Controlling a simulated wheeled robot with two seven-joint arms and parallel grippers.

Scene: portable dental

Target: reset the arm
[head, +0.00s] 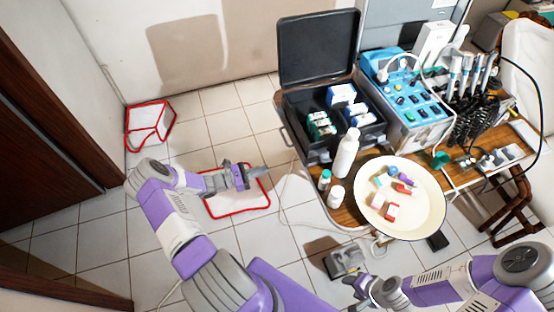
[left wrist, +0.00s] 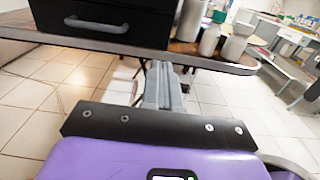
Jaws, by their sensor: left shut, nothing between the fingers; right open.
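My left gripper (head: 262,172) is to the left of the table in the head view, over the tiled floor and a red-rimmed white item (head: 238,210). Its fingers are together and empty. In the left wrist view the shut fingers (left wrist: 163,82) point towards the table edge, below the black case (left wrist: 105,20). My right gripper (head: 352,294) is low in the head view, near the bottom edge and in front of the table. It is open, and I see nothing between its fingers.
The wooden table (head: 348,216) holds an open black case (head: 318,62), a white bottle (head: 346,153), a cream basin (head: 430,215) with small boxes, and a blue dental unit (head: 408,95). Another red-rimmed item (head: 150,124) stands by the wall.

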